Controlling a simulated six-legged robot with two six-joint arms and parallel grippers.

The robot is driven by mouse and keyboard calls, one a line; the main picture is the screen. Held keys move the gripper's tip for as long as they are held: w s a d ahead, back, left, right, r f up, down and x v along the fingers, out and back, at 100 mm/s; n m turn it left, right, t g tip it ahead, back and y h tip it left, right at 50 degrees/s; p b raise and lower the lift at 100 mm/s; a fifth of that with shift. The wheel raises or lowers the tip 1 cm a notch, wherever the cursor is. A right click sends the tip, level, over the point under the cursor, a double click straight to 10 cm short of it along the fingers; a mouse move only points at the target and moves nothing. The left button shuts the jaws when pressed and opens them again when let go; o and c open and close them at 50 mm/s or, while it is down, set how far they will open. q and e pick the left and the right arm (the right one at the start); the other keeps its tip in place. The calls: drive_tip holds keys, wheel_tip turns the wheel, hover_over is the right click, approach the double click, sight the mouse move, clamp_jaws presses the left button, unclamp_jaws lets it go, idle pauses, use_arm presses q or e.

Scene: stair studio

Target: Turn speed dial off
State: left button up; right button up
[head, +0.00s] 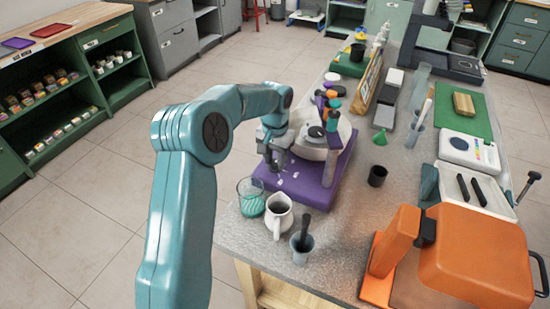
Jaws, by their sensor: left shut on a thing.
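A machine with a rounded white body (312,151) and a dark round part on top stands on a purple base (318,188). My left arm comes in from the left, and my left gripper (277,165) is at the machine's near left side, low over the purple base. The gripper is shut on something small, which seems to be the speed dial. The fingers hide the dial, so its setting cannot be read. My right gripper is not in view.
A glass of green liquid (250,200), a white pitcher (279,222) and a grey mortar with pestle (301,246) stand close in front of the purple base. A large orange press (470,255) fills the near right.

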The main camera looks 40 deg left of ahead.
sight(275, 162)
use_arm(q)
drive_tip(key=shift+n, duration=0.6)
drive_tip(key=o, duration=1)
drive_tip(key=shift+o, duration=0.2)
drive_tip(key=shift+r, duration=0.1)
wheel_tip(275, 162, up, 16)
drive_tip(key=p, duration=0.1)
drive_tip(key=shift+p, duration=0.3)
